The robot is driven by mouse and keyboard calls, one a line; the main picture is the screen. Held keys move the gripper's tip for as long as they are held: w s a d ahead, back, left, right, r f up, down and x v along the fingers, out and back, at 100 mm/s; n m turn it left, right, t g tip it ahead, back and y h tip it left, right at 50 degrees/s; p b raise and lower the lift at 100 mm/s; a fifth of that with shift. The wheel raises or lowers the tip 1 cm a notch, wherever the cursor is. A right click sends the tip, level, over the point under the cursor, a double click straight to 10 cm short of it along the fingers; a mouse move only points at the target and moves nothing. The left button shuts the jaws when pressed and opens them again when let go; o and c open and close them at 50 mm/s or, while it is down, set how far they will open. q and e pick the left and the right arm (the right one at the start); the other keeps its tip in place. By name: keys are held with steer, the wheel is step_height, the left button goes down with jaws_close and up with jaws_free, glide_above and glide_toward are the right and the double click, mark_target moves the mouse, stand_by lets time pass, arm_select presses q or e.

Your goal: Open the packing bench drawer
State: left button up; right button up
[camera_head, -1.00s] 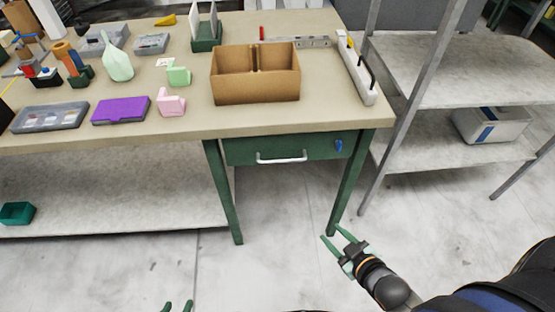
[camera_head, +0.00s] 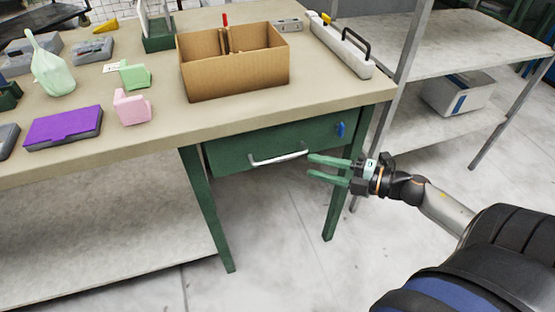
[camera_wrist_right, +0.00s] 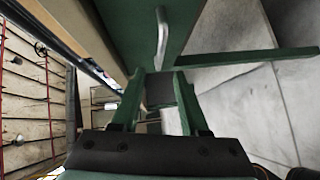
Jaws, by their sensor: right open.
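The green drawer (camera_head: 240,150) sits under the right part of the packing bench top (camera_head: 300,100) and looks closed. Its white bar handle (camera_head: 278,159) runs along the front, and a blue tag (camera_head: 341,129) is near its right end. My right gripper (camera_head: 312,167) is open and empty, its green fingers pointing left, just right of the handle's right end. In the right wrist view the fingers (camera_wrist_right: 153,88) are spread, and the handle (camera_wrist_right: 161,40) shows above them, not between them. My left gripper is not in view.
A cardboard box (camera_head: 235,68), a purple case (camera_head: 64,126) and a pink holder (camera_head: 131,107) stand on the bench. A green bench leg (camera_head: 338,205) is below my right gripper. A grey shelf rack (camera_head: 470,60) stands to the right.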

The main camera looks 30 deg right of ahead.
mark_target(280, 159)
steer(key=b+x, duration=0.1)
steer(key=x, duration=0.9)
steer(key=shift+w+a, duration=0.1)
jaws_close()
steer(key=shift+f, duration=0.1)
stand_by(1.1)
